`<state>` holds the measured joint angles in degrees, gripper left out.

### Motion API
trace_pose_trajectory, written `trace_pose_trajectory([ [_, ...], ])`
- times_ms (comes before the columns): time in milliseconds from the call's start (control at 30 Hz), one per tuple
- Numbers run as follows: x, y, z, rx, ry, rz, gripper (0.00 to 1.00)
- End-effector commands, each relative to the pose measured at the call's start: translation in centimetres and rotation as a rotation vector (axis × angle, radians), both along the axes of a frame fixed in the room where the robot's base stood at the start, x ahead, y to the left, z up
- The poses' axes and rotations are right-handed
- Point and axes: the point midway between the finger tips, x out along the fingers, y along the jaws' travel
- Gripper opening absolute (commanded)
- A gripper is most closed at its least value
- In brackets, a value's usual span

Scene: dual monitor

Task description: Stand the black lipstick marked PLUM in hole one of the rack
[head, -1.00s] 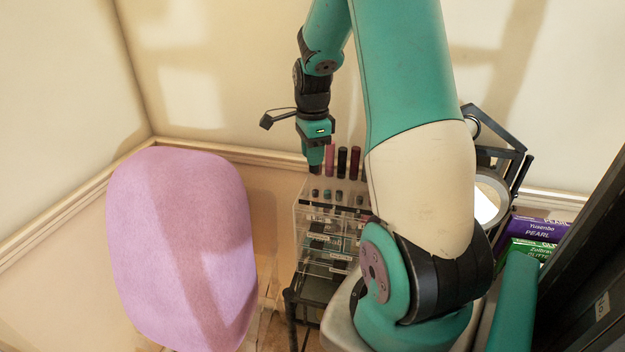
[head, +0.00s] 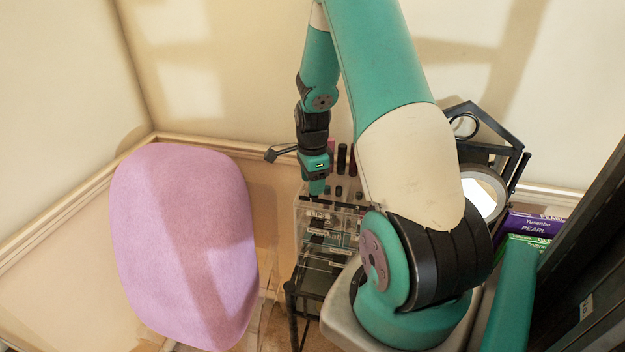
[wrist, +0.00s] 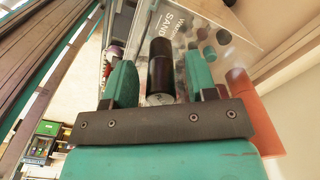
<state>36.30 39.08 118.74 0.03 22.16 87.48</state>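In the wrist view a black lipstick (wrist: 160,68) with a silvery end toward the camera sits between the two teal fingers of my gripper (wrist: 160,85). A narrow gap shows on each side of it, so the fingers look open around it. No lettering on it is legible. In the head view my gripper (head: 316,188) points down at the left front of the top of the clear rack (head: 335,209); its fingers hide the lipstick there. The wrist view also shows the clear rack (wrist: 182,14) with round holes. Which hole is under the gripper cannot be told.
Taller dark lipsticks (head: 342,158) stand at the rack's back, close behind the gripper. A reddish one (wrist: 240,88) is near the right finger in the wrist view. A round mirror (head: 484,195) and purple and green boxes (head: 534,225) are right. A pink chair back (head: 183,245) is left.

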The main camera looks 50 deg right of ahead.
Motion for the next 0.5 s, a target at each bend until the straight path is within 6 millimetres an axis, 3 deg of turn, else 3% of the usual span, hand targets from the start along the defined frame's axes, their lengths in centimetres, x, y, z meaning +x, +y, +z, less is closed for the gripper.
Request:
trace_pose_trajectory([
  [267,0.1,0.0,0.3,-0.001,-0.002,0.0,0.52],
  [500,0.2,-0.1,3.7,-0.005,-0.007,0.0,0.52],
])
